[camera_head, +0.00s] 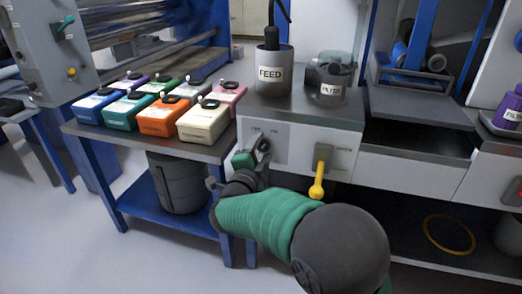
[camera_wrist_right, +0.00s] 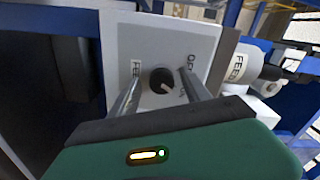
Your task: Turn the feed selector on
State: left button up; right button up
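The feed selector is a round black knob (camera_wrist_right: 162,81) with a pale pointer mark, on a light grey panel with a FEED label beside it. In the head view the knob (camera_head: 264,145) sits on the cabinet front below the FEED canister, partly hidden by my gripper. My right gripper (camera_wrist_right: 160,78) is open, with one grey finger on each side of the knob. I cannot tell if either finger touches it. The right gripper also shows in the head view (camera_head: 257,152), close to the panel. My left gripper is out of view.
A yellow-handled lever (camera_head: 319,175) hangs on the panel to the right of my gripper. The FEED canister (camera_head: 273,73) and a FILTER container (camera_head: 329,78) stand on the cabinet top. Several coloured boxes (camera_head: 163,117) cover the blue-legged table on the left, above a dark bin (camera_head: 180,183).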

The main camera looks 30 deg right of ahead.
jog(key=shift+s+a, duration=0.1)
jog(key=shift+a, duration=0.1)
jog(key=p+v, duration=0.6)
jog(key=v, duration=1)
jog(key=shift+s, duration=0.2)
jog(key=shift+a, duration=0.1)
